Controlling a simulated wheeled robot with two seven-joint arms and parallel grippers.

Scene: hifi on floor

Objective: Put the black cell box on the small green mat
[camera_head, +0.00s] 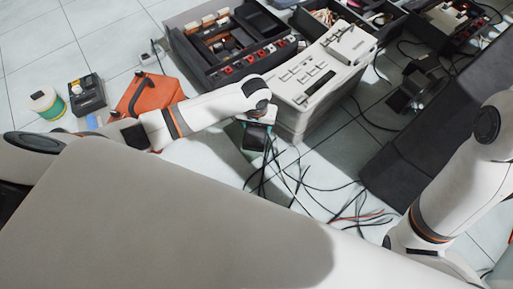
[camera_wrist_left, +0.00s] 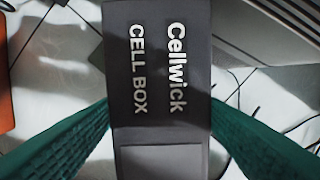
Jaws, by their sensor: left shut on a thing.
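The black cell box (camera_wrist_left: 158,120), labelled "Cellwick CELL BOX", fills the middle of the left wrist view. It lies between the green fingers of my left gripper (camera_wrist_left: 160,108), which is shut on it. In the head view my left gripper (camera_head: 257,137) is over the floor, just left of the beige machine, with the dark box (camera_head: 255,140) in it, partly hidden by the wrist.
A beige machine (camera_head: 312,85) and a dark open case (camera_head: 222,50) stand behind the left gripper. Loose cables (camera_head: 310,190) lie in front. An orange object (camera_head: 150,95), a black device (camera_head: 87,95) and a white tub (camera_head: 45,103) are at left. A dark grey panel (camera_head: 425,135) is at right.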

